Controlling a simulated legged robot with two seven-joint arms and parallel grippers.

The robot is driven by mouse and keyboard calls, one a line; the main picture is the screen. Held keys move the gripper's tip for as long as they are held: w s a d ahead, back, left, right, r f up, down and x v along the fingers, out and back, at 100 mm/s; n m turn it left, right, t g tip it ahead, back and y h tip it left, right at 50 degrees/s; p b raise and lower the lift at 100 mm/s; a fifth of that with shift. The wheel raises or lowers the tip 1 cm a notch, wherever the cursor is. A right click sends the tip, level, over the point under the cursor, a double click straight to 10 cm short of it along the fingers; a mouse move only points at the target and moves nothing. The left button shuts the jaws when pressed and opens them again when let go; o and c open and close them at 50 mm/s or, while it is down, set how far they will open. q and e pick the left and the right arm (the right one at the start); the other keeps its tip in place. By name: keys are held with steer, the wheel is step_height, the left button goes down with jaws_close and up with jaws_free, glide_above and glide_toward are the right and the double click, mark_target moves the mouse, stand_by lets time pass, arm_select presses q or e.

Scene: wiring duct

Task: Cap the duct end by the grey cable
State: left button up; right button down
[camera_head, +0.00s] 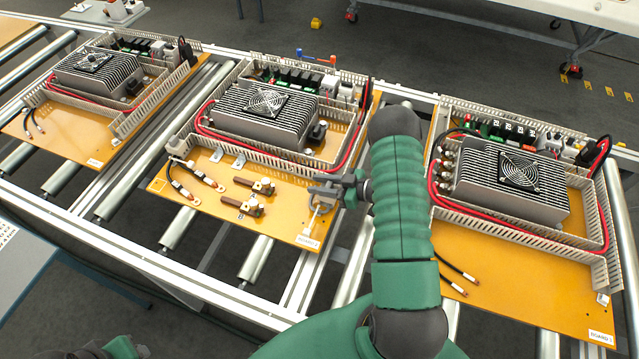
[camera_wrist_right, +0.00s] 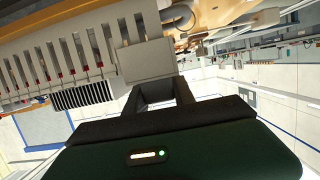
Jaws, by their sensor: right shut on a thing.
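The middle board (camera_head: 228,172) carries a pale slotted wiring duct (camera_head: 245,157) along its front side. My right gripper (camera_head: 335,190) is at the right end of this duct. In the right wrist view, the gripper (camera_wrist_right: 160,92) is shut on a plain light-grey end cap (camera_wrist_right: 147,62). The cap is right beside the end of the slotted duct (camera_wrist_right: 75,50); I cannot tell whether it is seated. In the head view the gripper mostly hides this end. A thin pale grey cable-like piece (camera_head: 318,217) lies just in front of the gripper. My left gripper is out of view.
Copper-coloured blocks (camera_head: 248,207) and dark lugged cables (camera_head: 185,186) lie on the middle board's front. A finned heat sink (camera_head: 262,118) stands behind the duct. Similar boards lie left (camera_head: 65,128) and right (camera_head: 530,285), across metal rollers (camera_head: 258,258).

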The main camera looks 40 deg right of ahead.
steer(key=shift+f, duration=0.45)
steer(key=c, duration=1)
jaws_free()
steer(key=b+v, duration=0.1)
steer(key=v, duration=1.5)
steer(key=shift+s+d, duration=0.2)
steer(key=shift+s, duration=0.15)
